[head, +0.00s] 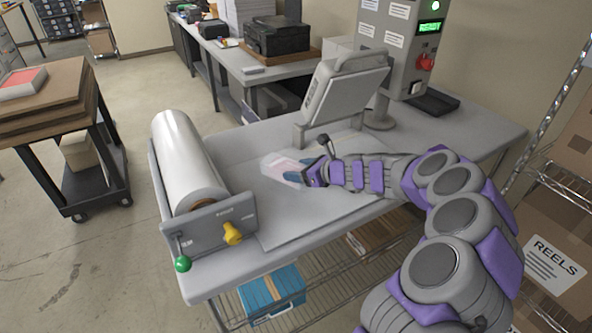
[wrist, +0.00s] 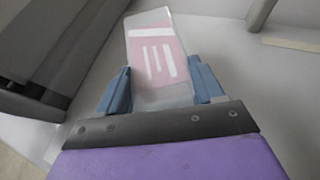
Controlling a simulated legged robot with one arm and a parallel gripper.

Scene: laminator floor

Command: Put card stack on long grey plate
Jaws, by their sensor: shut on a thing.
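The card stack (head: 275,168) is pink and white in a clear, pale wrapping. It sticks out beyond the blue fingertips of my gripper (head: 300,173). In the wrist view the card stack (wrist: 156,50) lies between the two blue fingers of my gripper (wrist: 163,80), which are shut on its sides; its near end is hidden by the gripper. The long grey plate (head: 305,222) lies flat on the grey bench, under my gripper and arm. The stack is over the plate's left part; I cannot tell whether it touches the plate.
A large white film roll (head: 187,160) with green and yellow knobs stands left on the bench (head: 225,272). A grey tilted head on a post (head: 345,92) and a control box (head: 402,45) stand behind. A wire rack with a REELS box (head: 553,268) is at right.

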